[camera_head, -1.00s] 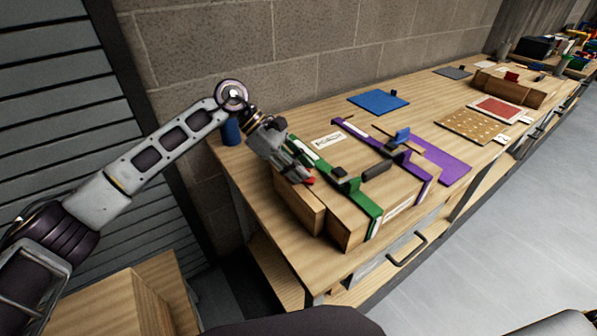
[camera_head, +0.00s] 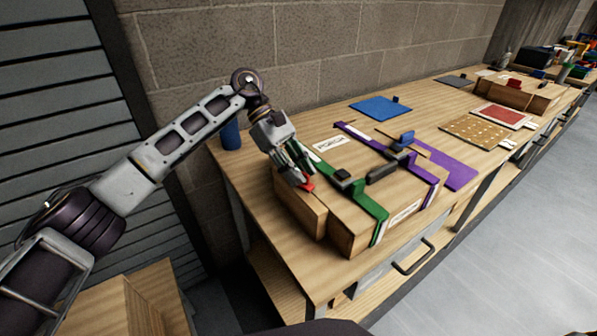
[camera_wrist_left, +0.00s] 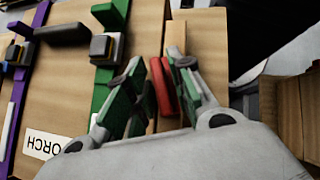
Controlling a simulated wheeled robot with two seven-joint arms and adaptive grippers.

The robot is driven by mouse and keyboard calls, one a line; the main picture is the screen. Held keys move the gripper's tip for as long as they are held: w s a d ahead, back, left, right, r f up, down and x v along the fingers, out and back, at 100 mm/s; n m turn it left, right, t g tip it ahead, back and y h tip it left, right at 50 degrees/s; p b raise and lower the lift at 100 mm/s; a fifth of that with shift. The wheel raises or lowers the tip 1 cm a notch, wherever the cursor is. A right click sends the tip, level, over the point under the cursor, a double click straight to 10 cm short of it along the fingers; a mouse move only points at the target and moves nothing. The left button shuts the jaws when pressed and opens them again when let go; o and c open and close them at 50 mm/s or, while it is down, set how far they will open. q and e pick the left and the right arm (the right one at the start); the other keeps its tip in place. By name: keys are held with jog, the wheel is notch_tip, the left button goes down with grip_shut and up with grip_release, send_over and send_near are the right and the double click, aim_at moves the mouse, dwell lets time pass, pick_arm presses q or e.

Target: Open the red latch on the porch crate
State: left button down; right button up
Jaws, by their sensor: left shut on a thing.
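The wooden porch crate (camera_head: 345,235) lies on the workbench, with a white label reading PORCH (camera_head: 330,144) on its top. A green strap (camera_head: 370,206) with a dark buckle and a purple strap (camera_head: 418,172) with a blue piece (camera_head: 403,140) cross it. The red latch (camera_head: 307,187) is at the crate's left end. My left gripper (camera_head: 301,179) is over that end, shut on the red latch. In the left wrist view the red latch (camera_wrist_left: 161,86) shows between the green-padded fingers. The fingers partly hide it. My right gripper is out of view.
A black handle (camera_head: 382,172) stands up from the crate top between the straps. A blue cylinder (camera_head: 231,134) stands at the bench's left end. A blue plate (camera_head: 380,107) and a dotted panel (camera_head: 474,131) lie farther back. The wall is close behind the bench.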

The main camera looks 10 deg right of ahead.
pick_arm(q)
jog(key=c, duration=1.5)
grip_release()
jog(key=shift+v, duration=6.1)
jog(key=shift+s+f, duration=0.1)
